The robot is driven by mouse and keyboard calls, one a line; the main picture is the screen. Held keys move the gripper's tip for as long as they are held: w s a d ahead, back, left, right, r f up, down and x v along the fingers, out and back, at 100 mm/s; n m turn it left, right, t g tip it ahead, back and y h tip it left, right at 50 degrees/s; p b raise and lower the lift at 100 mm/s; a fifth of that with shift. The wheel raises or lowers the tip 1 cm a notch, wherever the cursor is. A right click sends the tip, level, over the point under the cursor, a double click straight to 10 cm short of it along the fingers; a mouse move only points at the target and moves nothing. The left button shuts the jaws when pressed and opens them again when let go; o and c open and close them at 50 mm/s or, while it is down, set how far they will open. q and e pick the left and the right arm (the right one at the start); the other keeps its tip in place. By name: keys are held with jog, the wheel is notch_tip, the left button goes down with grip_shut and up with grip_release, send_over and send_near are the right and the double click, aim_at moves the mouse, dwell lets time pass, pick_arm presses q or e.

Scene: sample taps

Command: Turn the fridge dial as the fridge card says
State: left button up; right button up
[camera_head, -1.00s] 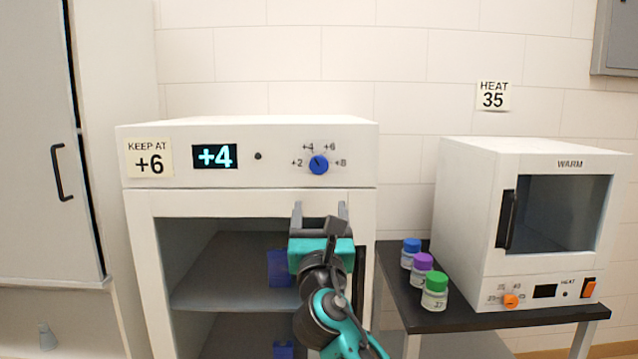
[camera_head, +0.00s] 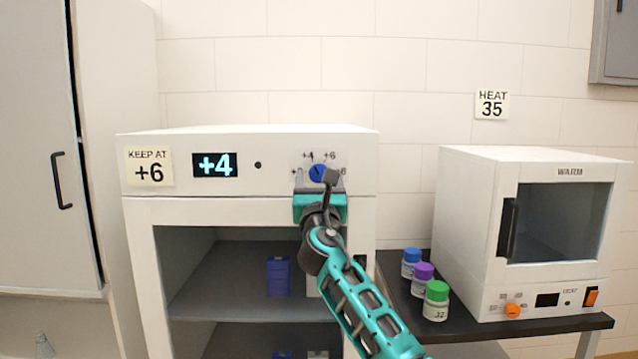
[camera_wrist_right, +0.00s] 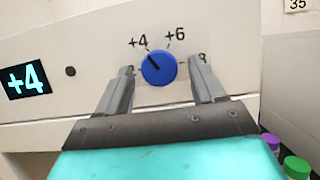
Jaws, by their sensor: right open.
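The blue fridge dial (camera_head: 318,172) sits on the white fridge's (camera_head: 250,222) top panel, among the marks +2, +4, +6 and +8. Its dark pointer points up-left, toward +4, in the right wrist view (camera_wrist_right: 158,68). The fridge card (camera_head: 150,166) reads "KEEP AT +6". The display (camera_head: 215,164) reads +4. My right gripper (camera_head: 320,180) is open in front of the dial. In the wrist view its fingers (camera_wrist_right: 160,82) stand on either side of the dial, with gaps; contact does not show. My left gripper is out of view.
A white warmer (camera_head: 475,240) stands on a dark table (camera_head: 455,325) at the right, below a "HEAT 35" card (camera_head: 491,104). Bottles with blue, purple (camera_head: 424,272) and green caps stand left of it. Blue containers (camera_head: 279,277) stand inside the fridge.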

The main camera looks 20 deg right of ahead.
jog(key=c, duration=1)
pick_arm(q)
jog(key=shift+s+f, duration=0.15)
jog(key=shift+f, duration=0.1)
